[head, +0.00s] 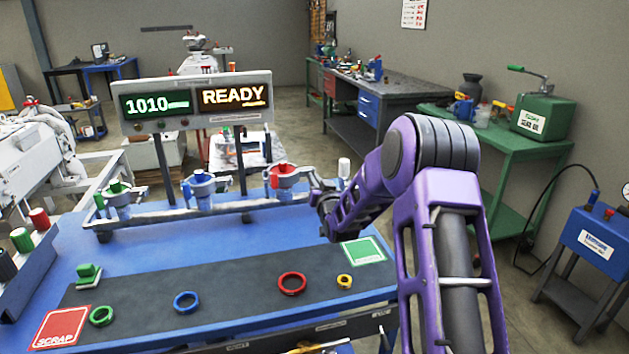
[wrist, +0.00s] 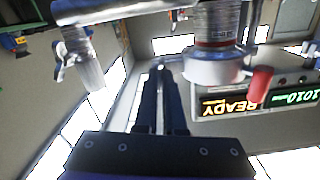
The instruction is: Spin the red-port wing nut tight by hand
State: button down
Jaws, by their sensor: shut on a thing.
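The red port (head: 284,177) stands at the right end of the manifold rail, with a red top and a grey clamp round it. In the wrist view the red-banded port (wrist: 216,30) sits in its clamp collar (wrist: 215,70), with a red knob on one side. My gripper (wrist: 162,72) reaches the clamp's other side, its dark fingers closed together on the small metal wing nut there. The fingers hide most of the wing nut, so its angle and tightness cannot be told. In the head view my gripper (head: 316,183) is just right of the red port, partly hidden by my arm.
Blue (head: 203,188) and green (head: 118,195) ports stand left on the rail. A display (head: 196,103) reads 1010 and READY behind. Much of the mat is clear.

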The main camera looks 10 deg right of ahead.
jog(key=shift+m, duration=1.5)
jog(key=c, duration=1)
grip_release()
jog(key=shift+s, duration=0.1)
jog(key=s+d, duration=0.1)
jog(key=s, duration=1.6)
jog(key=shift+d, duration=0.4)
